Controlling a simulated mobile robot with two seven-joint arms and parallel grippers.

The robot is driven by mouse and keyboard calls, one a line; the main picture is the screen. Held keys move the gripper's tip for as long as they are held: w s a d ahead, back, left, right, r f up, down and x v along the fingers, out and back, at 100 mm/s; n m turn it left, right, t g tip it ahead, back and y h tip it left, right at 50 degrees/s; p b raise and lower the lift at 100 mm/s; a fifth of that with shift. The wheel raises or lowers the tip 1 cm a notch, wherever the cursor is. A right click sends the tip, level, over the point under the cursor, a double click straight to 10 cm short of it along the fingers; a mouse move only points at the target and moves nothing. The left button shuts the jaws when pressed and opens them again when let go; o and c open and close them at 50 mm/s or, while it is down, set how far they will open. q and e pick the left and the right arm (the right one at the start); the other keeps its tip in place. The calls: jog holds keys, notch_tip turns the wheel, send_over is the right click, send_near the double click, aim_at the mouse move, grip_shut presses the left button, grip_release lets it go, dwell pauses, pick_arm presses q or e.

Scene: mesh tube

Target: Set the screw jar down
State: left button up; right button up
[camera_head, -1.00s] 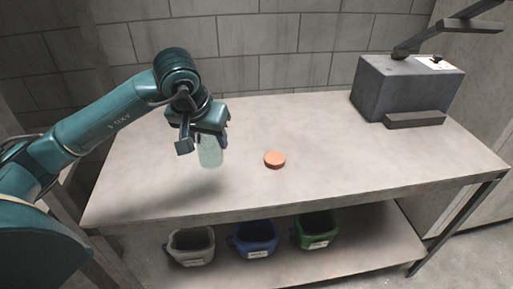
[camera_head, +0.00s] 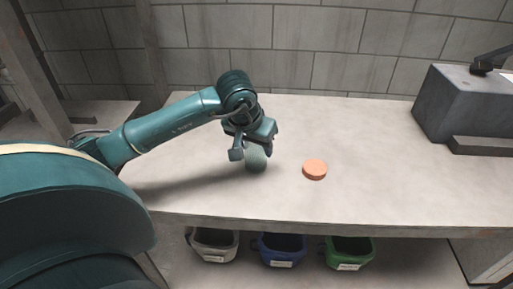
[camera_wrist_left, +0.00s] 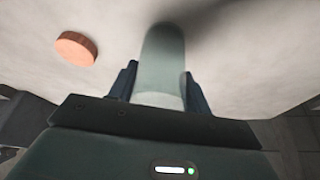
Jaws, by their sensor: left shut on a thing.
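The screw jar (camera_head: 256,160) is a pale green, translucent cylinder. My left gripper (camera_head: 252,148) is shut on it from above, over the left middle of the table. In the left wrist view the jar (camera_wrist_left: 163,60) stands out between the two dark fingers of the gripper (camera_wrist_left: 162,90). Its lower end is close to the tabletop, but I cannot tell whether it touches. An orange round lid (camera_head: 315,169) lies flat on the table to the right of the jar; it also shows in the left wrist view (camera_wrist_left: 76,48). My right gripper is not in view.
The table (camera_head: 400,190) is bare around the jar and lid. A grey box-shaped machine (camera_head: 465,105) stands at the right. Grey (camera_head: 214,244), blue (camera_head: 280,249) and green (camera_head: 347,252) bins sit below the table's front edge.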

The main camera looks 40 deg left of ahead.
pick_arm(q)
jog(key=shift+f, duration=0.45)
jog(key=shift+f, duration=0.1)
jog(key=o, duration=1)
